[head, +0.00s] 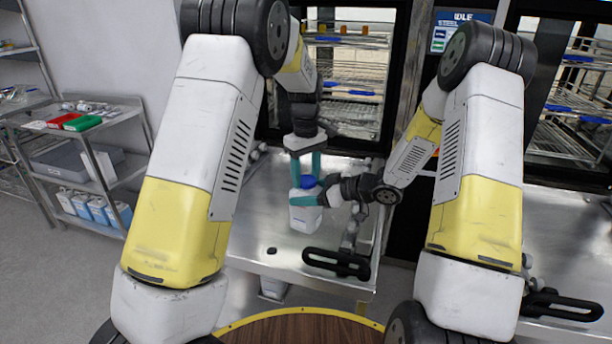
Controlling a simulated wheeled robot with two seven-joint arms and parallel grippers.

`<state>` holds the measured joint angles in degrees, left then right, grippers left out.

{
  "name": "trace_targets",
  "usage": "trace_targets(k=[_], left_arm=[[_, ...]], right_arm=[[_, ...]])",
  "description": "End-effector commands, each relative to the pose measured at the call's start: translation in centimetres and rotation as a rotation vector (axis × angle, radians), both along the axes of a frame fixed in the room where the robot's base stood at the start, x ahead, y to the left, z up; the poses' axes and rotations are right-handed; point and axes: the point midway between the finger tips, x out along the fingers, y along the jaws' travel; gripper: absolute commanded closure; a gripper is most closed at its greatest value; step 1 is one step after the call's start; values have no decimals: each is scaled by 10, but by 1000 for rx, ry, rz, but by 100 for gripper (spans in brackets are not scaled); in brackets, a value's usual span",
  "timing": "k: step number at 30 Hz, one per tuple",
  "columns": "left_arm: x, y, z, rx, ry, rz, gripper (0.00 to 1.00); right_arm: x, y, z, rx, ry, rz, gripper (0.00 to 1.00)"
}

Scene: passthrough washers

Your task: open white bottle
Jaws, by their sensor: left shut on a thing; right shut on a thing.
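The white bottle (305,217) stands upright on the steel counter in front of the washer, with a blue cap (307,182) on top. My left gripper (306,172) points down from above with its teal fingers on either side of the cap, shut on it. My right gripper (305,199) comes in from the right, its teal fingers at the bottle's upper body just below the cap, shut on the bottle. The fingers hide part of the bottle's neck and shoulder.
The steel counter (262,235) has a black handle (336,262) at its front and a small dark object (271,250) at the left. A washer with wire racks (345,85) stands behind. A steel cart (85,128) with bottles below is at far left.

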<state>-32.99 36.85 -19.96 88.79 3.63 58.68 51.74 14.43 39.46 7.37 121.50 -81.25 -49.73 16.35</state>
Motion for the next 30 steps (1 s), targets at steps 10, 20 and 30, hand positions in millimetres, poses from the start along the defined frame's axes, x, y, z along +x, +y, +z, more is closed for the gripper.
trace_targets(k=[10,20,30], left_arm=[[2,-1,8,-3,-7,-1,99],[1,-1,19,-2,-4,-1,99],[0,0,22,-1,-1,-1,99]], right_arm=[[-2,2,-1,0,1,5,100],[-1,1,0,-1,1,2,100],[0,0,0,0,0,0,100]])
